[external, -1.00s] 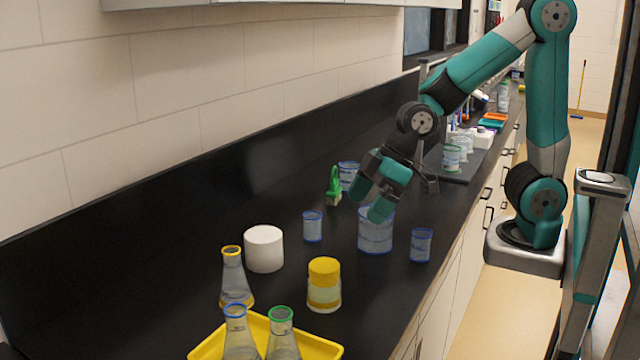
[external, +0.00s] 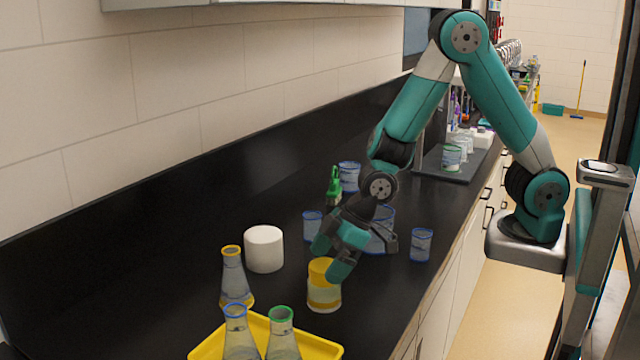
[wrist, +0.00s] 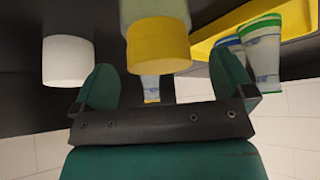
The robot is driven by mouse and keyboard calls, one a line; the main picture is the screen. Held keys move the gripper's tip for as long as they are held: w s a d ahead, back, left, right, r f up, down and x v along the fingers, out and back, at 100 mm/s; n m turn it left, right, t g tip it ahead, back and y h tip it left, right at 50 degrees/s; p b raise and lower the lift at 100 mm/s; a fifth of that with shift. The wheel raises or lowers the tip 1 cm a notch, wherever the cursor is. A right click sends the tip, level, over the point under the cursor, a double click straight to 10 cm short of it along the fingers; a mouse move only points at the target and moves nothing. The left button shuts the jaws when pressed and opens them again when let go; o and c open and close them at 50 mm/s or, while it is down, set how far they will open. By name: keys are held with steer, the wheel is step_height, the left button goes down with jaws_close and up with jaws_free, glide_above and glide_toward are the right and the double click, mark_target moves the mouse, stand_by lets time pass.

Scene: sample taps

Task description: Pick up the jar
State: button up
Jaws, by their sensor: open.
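The jar (external: 323,294) is clear with a yellow lid and stands upright on the black counter. In the wrist view its yellow lid (wrist: 158,46) is at the top centre, beyond and between my fingers. My gripper (external: 328,262) is open and tilted down at the jar, its fingers beside and just behind the lid in the external view. In the wrist view my gripper (wrist: 165,88) has nothing between its fingers. Whether a finger touches the lid I cannot tell.
A white cylinder (external: 264,249) and a yellow-rimmed flask (external: 233,280) stand left of the jar. A yellow tray (external: 205,347) with flasks is in front. Blue-rimmed beakers (external: 421,245) stand behind and right. The counter's right front is clear.

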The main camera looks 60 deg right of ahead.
mark_target(324, 286)
steer(key=shift+p+x, duration=0.3)
steer(key=shift+x, duration=1.55)
steer(key=c, duration=1.1)
